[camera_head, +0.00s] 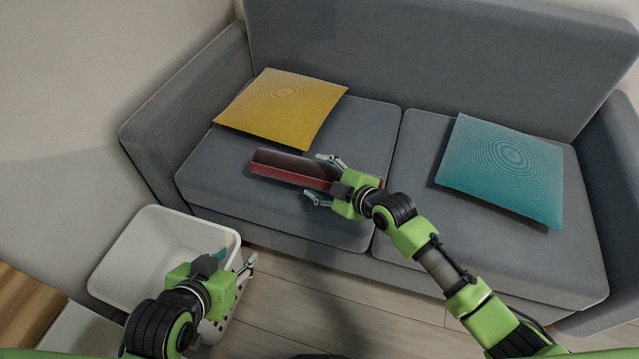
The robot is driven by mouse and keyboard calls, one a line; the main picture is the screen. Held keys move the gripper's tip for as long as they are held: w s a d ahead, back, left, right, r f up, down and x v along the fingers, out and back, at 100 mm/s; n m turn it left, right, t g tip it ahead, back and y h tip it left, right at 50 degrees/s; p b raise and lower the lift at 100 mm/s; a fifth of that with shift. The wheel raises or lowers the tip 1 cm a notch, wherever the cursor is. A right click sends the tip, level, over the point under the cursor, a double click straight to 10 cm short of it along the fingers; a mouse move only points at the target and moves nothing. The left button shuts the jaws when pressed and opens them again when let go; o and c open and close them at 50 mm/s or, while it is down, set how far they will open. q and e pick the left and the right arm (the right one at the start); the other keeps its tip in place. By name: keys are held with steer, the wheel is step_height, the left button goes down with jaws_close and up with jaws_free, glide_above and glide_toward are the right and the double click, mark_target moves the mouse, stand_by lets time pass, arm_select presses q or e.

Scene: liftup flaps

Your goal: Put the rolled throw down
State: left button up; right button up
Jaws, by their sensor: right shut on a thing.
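The rolled throw (280,168) is a red roll with a dark upper side. It is over the left seat cushion of the grey sofa (215,170), in front of the yellow pillow. My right gripper (322,178) is shut on the right end of the throw, with a finger on either side of it. I cannot tell whether the throw touches the cushion. My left gripper (236,262) is at the lower left, beside and over the rim of a white bin. Its fingers are partly hidden, and I cannot tell how far apart they are.
A yellow pillow (282,108) lies on the left seat, and a teal pillow (503,170) lies on the right seat. The white bin (125,250) stands on the floor in front of the sofa. A wooden surface (28,305) is at the lower left.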

arm_select(q)
steer(key=w+r+t, duration=0.1)
steer(key=w+d+r+t, duration=0.1)
steer(key=w+r, duration=0.2)
steer(key=shift+d+t+h+b, duration=0.3)
steer(key=shift+t, duration=0.1)
arm_select(e)
steer(key=shift+f, duration=0.95)
steer(key=o, duration=1.5)
steer(key=shift+f, duration=0.15)
steer(key=p+v, duration=0.2)
steer(key=v, duration=0.4)
arm_select(q)
steer(key=s+a+f+g+y, duration=0.1)
steer(key=s+a+f+g, duration=0.1)
steer(key=s+f+g, duration=0.2)
steer(key=s+a+f+g+y+p, duration=0.1)
steer(key=s+a+f+g, duration=0.2)
steer(key=s, duration=0.8)
steer(key=shift+f+g+p, duration=0.3)
steer(key=shift+f+g, duration=0.1)
steer(key=shift+g, duration=0.2)
arm_select(e)
steer(key=shift+v, duration=3.05)
